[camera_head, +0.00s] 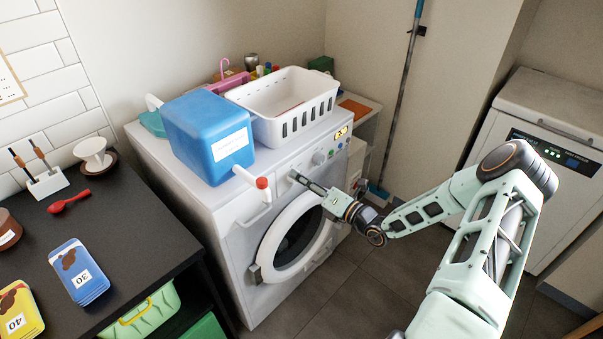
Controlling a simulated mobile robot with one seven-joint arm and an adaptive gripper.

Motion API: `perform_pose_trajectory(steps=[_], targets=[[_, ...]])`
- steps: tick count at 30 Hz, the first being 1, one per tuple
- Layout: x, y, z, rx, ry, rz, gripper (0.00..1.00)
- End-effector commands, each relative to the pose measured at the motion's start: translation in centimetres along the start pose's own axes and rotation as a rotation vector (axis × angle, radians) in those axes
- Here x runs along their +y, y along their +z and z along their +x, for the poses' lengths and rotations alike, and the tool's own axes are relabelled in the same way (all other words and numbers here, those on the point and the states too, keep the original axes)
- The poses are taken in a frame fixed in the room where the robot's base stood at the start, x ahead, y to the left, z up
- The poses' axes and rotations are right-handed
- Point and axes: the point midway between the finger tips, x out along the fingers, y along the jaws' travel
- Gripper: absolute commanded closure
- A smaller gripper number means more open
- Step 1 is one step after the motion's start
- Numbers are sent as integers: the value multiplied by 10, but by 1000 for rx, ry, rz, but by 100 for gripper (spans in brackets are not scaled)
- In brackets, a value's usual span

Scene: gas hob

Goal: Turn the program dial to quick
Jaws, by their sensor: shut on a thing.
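The white washing machine (222,232) stands against the back wall, with its round door (297,235) closed. My gripper (295,177) reaches in from the right, with its fingertips at the front control panel above the door. It is shut on the program dial, which the fingers hide almost wholly. The dial's marks and its pointer cannot be read from here.
A blue box (208,137) and a white basket (285,108) stand on the machine's top. A dark counter (115,235) is at the left. Floor (345,292) shows in front.

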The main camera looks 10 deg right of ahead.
Motion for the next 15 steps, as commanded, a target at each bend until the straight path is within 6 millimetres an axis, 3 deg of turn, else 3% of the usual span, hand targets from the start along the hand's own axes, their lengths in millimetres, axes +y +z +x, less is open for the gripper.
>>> perform_pose_trajectory(steps=[15], targets=[[-1,0,0,-1,1,151,95]])
